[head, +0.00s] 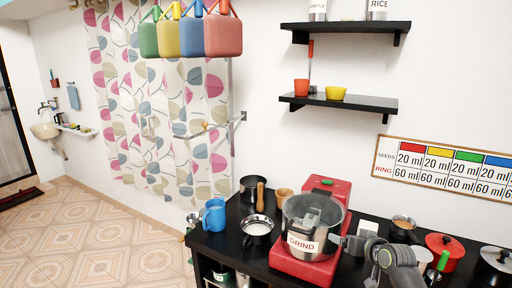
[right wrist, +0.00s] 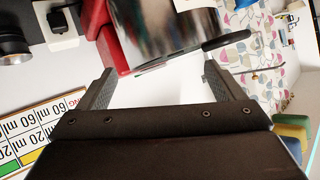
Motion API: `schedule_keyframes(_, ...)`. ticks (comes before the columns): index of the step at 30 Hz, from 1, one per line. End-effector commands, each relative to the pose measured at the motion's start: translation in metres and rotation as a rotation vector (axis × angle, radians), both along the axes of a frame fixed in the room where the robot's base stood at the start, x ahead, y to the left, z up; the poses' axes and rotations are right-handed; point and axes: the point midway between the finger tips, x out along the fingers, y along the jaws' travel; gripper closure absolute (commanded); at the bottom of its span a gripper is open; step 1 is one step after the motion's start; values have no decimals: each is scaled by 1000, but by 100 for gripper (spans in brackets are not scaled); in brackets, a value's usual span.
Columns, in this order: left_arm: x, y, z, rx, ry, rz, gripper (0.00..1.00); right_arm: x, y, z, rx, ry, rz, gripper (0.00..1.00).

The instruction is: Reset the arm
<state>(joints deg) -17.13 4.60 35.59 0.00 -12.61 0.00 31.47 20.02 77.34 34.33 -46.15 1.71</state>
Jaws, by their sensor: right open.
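My right arm comes in from the bottom right of the head view. Its gripper (head: 346,243) is beside the right side of the grinder's metal jar (head: 306,238), above the black counter. In the right wrist view the gripper's two fingers (right wrist: 158,70) are spread wide, with nothing held between them. The shiny jar (right wrist: 165,28) and its black handle (right wrist: 228,38) lie beyond the fingertips there. I cannot tell whether a finger touches the jar. My left gripper is in neither view.
The red grinder base (head: 297,263) stands on the black counter (head: 222,243). Shelves (head: 345,102) and a measure chart (head: 450,168) are on the wall.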

Motion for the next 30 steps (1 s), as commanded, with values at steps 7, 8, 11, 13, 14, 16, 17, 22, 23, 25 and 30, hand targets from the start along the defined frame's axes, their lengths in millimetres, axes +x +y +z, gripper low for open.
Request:
schedule_keyframes(7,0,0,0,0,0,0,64,25,-45,75,-396,-455,-142,11)
schedule_keyframes(8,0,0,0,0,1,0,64,25,-47,85,-444,-509,-146,11)
schedule_keyframes(11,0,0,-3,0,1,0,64,21,-49,83,-564,-604,-146,11)
schedule_keyframes(13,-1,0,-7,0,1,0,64,12,-55,27,-550,-505,-143,11)
schedule_keyframes(14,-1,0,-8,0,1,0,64,7,-58,6,-547,-469,-141,11)
schedule_keyframes(16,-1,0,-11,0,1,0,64,-6,-63,-42,-541,-389,-138,11)
schedule_keyframes(17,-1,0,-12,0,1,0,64,-13,-65,-64,-538,-354,-137,11)
schedule_keyframes(22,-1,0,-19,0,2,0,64,-66,-74,-182,-520,-148,-128,11)
schedule_keyframes(23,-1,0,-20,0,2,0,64,-77,-75,-203,-516,-112,-127,11)
schedule_keyframes(25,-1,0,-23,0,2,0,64,-106,-77,-247,-508,-29,-124,11)
schedule_keyframes(30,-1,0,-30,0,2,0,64,-188,-79,-349,-486,171,-115,11)
